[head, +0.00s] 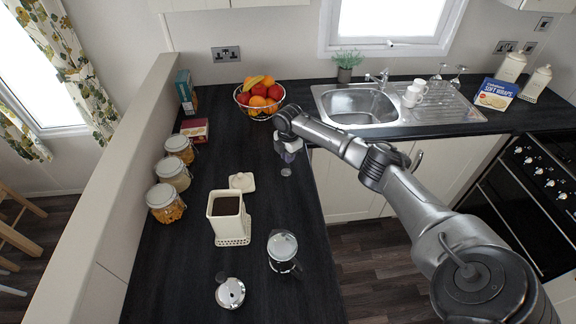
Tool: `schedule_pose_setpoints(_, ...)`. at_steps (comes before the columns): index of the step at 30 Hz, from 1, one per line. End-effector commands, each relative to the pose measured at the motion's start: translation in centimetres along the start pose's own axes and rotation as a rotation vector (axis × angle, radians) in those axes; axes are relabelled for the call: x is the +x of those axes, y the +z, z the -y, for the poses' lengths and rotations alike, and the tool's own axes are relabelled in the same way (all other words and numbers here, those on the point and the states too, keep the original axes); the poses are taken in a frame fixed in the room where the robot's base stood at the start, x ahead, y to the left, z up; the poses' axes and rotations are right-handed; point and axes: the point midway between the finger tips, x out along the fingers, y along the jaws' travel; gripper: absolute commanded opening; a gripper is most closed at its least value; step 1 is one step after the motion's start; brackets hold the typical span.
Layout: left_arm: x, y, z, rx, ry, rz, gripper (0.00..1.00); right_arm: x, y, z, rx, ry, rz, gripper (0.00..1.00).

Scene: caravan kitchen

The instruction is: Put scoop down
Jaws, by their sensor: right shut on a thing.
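My right gripper (288,157) points down over the dark counter (262,205) near its right edge, below the fruit basket. It is shut on a small scoop (286,172), of which only a little greyish part shows below the fingers. I cannot tell whether the scoop touches the counter. An open cream canister (228,228) with dark brown contents stands to the lower left of the gripper. Its cream lid (242,181) lies behind it. A glass press jug (283,245) stands in front, with its metal lid (230,292) on the counter to the left. My left gripper is out of view.
Several glass jars (173,174) line the left wall. A wire fruit basket (260,98), boxes (186,92) and a sink (358,104) are at the back. Bare counter lies between the jars and canister and right of the canister lid.

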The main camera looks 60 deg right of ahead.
Motion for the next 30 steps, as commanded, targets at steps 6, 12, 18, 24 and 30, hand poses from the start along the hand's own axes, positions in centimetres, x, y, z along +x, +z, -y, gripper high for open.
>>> schedule_pose_setpoints(6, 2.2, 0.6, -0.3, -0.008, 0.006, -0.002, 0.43, 2.3, 0.0, 0.1, 0.000, 0.000, 0.000, 0.00)
schedule_pose_setpoints(12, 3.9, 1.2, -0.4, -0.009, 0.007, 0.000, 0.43, 4.0, 0.0, 0.1, 0.000, 0.001, 0.000, 0.00)
schedule_pose_setpoints(18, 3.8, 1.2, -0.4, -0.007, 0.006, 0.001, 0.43, 3.8, 0.0, 0.1, 0.000, 0.001, 0.000, 0.00)
schedule_pose_setpoints(24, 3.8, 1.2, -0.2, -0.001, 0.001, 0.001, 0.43, 4.0, 0.0, 0.1, 0.000, 0.000, 0.000, 0.00)
schedule_pose_setpoints(30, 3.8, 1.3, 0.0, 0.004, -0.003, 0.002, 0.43, 4.1, 0.0, 0.1, 0.000, 0.000, 0.000, 0.28)
